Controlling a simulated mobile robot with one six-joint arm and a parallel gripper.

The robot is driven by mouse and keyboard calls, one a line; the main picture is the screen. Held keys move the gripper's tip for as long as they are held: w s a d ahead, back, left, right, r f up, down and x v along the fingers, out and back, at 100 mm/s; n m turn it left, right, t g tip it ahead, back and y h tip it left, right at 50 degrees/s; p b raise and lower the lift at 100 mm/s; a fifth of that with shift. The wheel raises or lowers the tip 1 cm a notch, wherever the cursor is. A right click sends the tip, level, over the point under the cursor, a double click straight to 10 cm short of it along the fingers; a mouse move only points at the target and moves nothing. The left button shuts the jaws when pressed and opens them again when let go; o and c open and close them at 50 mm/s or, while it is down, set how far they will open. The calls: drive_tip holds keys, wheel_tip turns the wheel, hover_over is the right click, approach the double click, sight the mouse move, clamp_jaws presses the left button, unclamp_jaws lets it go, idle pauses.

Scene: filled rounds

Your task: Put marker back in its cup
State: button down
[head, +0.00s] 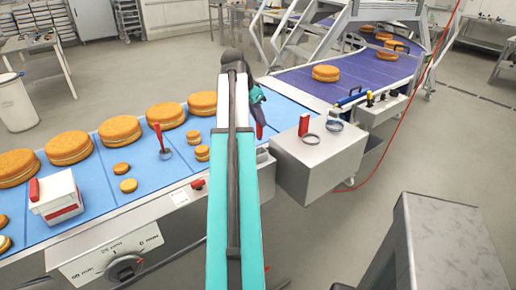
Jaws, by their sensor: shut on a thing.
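My gripper (259,112) is at the far end of my teal arm, above the right end of the blue belt. It is mostly hidden behind the arm and shut on a small dark red thing (260,131), which looks like the marker. A round blue-grey cup or ring (334,126) is on top of the metal box, to the right of my gripper. A grey ring (310,139) lies nearer on the same box, with a red upright piece (304,125) beside it. I cannot tell which of these is the marker's cup.
The blue belt (110,205) carries several large filled rounds (68,147) and smaller ones (128,185). A red-handled tool (158,138) and a white box (55,198) with a red handle are on it too. The metal box (318,165) has bare room in front.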

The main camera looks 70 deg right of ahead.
sight(257, 135)
drive_tip(key=shift+f+p, duration=0.55)
drive_tip(key=shift+f, duration=2.25)
drive_tip(key=shift+f+p, duration=0.45)
drive_tip(key=shift+f, duration=1.4)
drive_tip(key=shift+f, duration=0.15)
drive_tip(key=c, duration=1.6)
unclamp_jaws()
drive_tip(key=shift+b+v, duration=1.1)
drive_tip(key=shift+v, duration=5.05)
drive_tip(key=shift+s, duration=0.1)
